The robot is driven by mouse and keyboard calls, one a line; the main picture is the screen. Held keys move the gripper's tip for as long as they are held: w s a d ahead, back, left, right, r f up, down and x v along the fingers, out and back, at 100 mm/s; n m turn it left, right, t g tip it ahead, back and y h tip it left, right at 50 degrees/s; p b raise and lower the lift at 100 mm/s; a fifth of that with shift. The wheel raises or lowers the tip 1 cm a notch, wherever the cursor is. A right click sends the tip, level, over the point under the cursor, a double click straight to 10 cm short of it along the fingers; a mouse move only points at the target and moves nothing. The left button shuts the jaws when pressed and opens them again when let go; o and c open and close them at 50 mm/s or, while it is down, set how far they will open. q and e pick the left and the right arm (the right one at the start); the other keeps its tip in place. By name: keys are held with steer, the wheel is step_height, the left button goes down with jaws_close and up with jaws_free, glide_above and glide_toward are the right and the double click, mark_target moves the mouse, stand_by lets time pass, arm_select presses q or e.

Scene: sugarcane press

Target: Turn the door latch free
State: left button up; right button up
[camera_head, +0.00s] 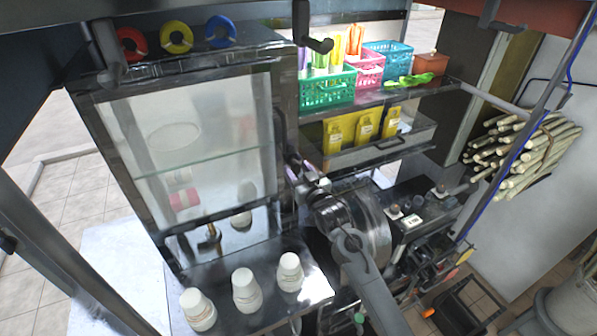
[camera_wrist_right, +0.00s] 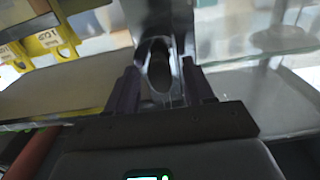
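The glass-fronted cabinet door (camera_head: 185,140) is closed in its dark frame at the left of the head view. My right gripper (camera_head: 299,168) is at the right edge of this door, by the frame post. In the right wrist view its two dark fingers (camera_wrist_right: 160,88) stand apart. A dark, rounded piece that looks like the door latch (camera_wrist_right: 159,72) lies between them on a metallic post. Contact with the fingers cannot be made out. In the head view the latch is hidden by my gripper. My left gripper is not in view.
White cups (camera_head: 246,290) stand on the metal shelf below the door. A green basket (camera_head: 327,90) and yellow pouches (camera_head: 364,127) are on the shelves to the right. The press drum (camera_head: 368,225) is close beside my right arm. Cane stalks (camera_head: 520,150) are at far right.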

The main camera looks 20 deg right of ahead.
steer(key=s+d+b, duration=0.1)
steer(key=s+b, duration=0.1)
steer(key=s, duration=0.8)
steer(key=shift+s, duration=0.4)
steer(key=shift+f, duration=0.1)
steer(key=s+a+f+g+p, duration=0.2)
steer(key=s+f+g+p, duration=0.4)
steer(key=s+f, duration=0.8)
steer(key=s+r+n+g+h+p, duration=0.1)
steer(key=s+g+p, duration=0.3)
steer(key=s, duration=2)
steer(key=r+g, duration=0.1)
steer(key=g, duration=0.3)
steer(key=shift+s+d+r+p, duration=0.15)
steer(key=shift+s+d+p, duration=0.1)
steer(key=shift+p, duration=0.1)
